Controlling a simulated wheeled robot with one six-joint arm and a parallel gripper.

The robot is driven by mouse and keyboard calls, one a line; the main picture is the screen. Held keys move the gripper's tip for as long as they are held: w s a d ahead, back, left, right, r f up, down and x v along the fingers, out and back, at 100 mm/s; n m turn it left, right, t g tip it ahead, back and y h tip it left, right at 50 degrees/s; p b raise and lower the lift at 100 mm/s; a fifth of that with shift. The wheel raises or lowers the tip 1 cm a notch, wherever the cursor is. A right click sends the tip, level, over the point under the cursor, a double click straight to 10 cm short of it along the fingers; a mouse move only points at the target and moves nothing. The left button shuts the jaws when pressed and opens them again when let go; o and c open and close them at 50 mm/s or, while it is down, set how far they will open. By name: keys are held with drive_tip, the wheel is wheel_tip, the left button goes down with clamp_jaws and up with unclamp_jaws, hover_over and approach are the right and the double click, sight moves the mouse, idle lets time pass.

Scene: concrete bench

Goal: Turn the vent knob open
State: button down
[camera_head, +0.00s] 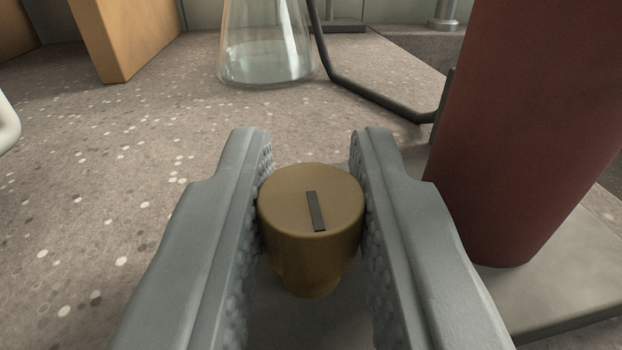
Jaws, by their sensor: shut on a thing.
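The vent knob (290,212) is a brass-coloured round knob with a dark line mark on its top face. The mark runs nearly along the view, its far end leaning slightly left. My gripper (311,195) has one grey finger on each side of the knob, and its textured inner pads touch the knob's left and right sides. The knob narrows below its wide top. What it is mounted on is mostly hidden between the fingers.
A dark red cylinder (530,120) stands close on the right, above a grey plate (560,290). A glass flask (267,45) and a dark bent rod (365,92) are behind. A wooden block (125,35) stands at the back left.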

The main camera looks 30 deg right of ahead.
drive_tip(key=shift+d+n+t+y, duration=0.1)
drive_tip(key=shift+n+t+y, duration=0.5)
drive_tip(key=shift+n+y, duration=0.85)
drive_tip(key=shift+n+t+y, duration=0.3)
drive_tip(key=shift+n+y, duration=0.85)
drive_tip(key=shift+y, duration=1.3)
drive_tip(key=shift+n+y, duration=0.4)
drive_tip(key=shift+y, duration=0.2)
drive_tip(key=c, duration=1.3)
unclamp_jaws()
